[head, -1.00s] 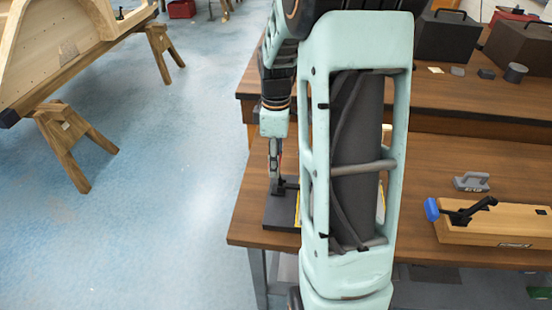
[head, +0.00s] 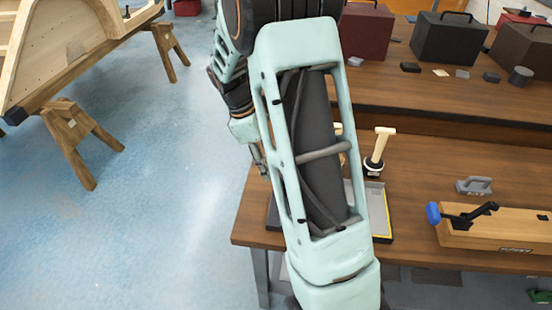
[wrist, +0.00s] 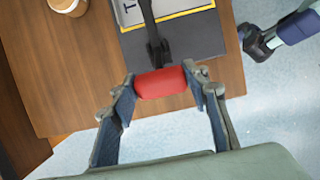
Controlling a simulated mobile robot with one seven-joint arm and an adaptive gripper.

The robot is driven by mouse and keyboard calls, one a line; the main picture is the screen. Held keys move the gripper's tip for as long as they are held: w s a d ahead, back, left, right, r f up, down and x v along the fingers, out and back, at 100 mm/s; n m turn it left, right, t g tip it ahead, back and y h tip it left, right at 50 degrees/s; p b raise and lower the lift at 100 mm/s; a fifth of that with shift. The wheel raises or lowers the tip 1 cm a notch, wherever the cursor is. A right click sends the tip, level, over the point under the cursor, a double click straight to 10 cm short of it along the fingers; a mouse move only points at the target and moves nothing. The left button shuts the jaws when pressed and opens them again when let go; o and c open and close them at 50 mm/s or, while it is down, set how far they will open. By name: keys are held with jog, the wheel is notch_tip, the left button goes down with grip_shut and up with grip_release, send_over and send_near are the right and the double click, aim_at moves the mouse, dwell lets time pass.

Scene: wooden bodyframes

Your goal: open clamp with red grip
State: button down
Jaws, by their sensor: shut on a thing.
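In the wrist view the red grip (wrist: 162,83) lies crosswise between the two fingers of my gripper (wrist: 158,88). My gripper is shut on it, one finger at each end. A black lever (wrist: 149,28) runs from the grip towards a dark base plate (wrist: 201,44) with a yellow-edged panel. The grip lies near the plate's edge in the picture, on the side towards my palm. In the head view only part of my gripper (head: 259,160) shows left of my arm, over the table's left edge. The red grip is hidden there.
A wooden-handled tool (head: 380,148) stands on the table (head: 430,160) near a yellow-edged tray (head: 378,195). A blue-gripped clamp (head: 460,215) sits on a wooden block (head: 500,232) to the right. Boxes (head: 449,38) stand on the rear shelf.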

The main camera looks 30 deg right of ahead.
jog(key=shift+w+a+f+g+h, duration=0.5)
jog(key=shift+a+g+h, duration=0.1)
jog(key=shift+a+h, duration=0.2)
jog(key=shift+w+a+f+g+h+b, duration=0.25)
jog(key=shift+w+a+f+g+h, duration=0.25)
jog(key=shift+f, duration=0.5)
jog(key=shift+w+a+f+g+h+b, duration=0.2)
jog(key=shift+a+f+g+h, duration=0.15)
jog(key=shift+a+f+h, duration=0.45)
jog(key=shift+w+a+f+g+h+b, duration=0.35)
jog(key=shift+f+h, duration=0.35)
jog(key=shift+f, duration=0.55)
jog(key=shift+a, duration=0.1)
jog(key=c, duration=1.1)
grip_release()
jog(key=shift+w+f, duration=0.1)
jog(key=shift+c, duration=0.2)
jog(key=shift+o, duration=0.3)
